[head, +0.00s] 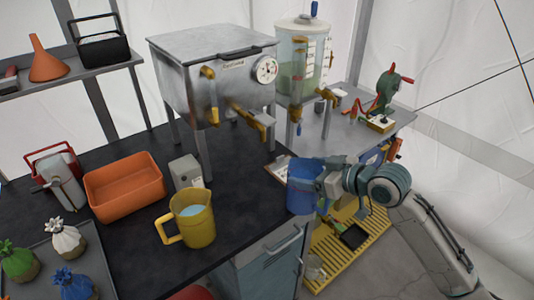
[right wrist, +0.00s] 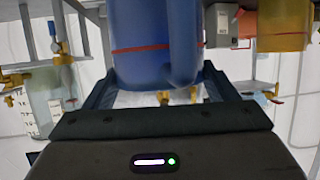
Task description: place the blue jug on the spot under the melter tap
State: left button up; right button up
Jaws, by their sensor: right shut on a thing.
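The blue jug (head: 302,186) is in my right gripper (head: 322,183), just past the right edge of the black counter in the head view. The gripper is shut on it; in the right wrist view the jug (right wrist: 150,45) sits upright in line between the jaws (right wrist: 163,95). The melter (head: 215,70) is a metal box on legs with a round dial, standing at the back of the counter. A brass tap (head: 250,120) sticks out of its front, left of the jug. No marked spot shows clearly under it. My left gripper is out of view.
A yellow jug (head: 190,220) and a small grey box (head: 186,172) stand on the counter left of the tap. An orange bin (head: 125,187) is further left. A clipboard (head: 279,168) lies by the blue jug. A clear dispenser (head: 302,60) stands behind.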

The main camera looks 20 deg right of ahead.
aim_at(295, 164)
jog(key=w+a+p, duration=0.2)
jog(key=w+a, duration=0.1)
jog(key=w, duration=0.3)
jog(key=w+a+f+p, duration=0.1)
jog(key=w+a+p, duration=0.1)
jog(key=w+a, duration=0.2)
jog(key=shift+w+a+f, duration=0.15)
jog(key=shift+w+f, duration=0.05)
jog(key=shift+w, duration=0.65)
jog(key=o, duration=1.3)
jog(key=shift+c, duration=0.2)
jog(key=b+v, duration=0.2)
jog(key=v, duration=0.7)
jog(key=shift+s+d, duration=0.25)
jog(key=shift+s, duration=0.05)
jog(key=shift+b+v, duration=0.3)
jog(key=shift+v, duration=0.85)
jog(key=shift+w+a+r, duration=0.1)
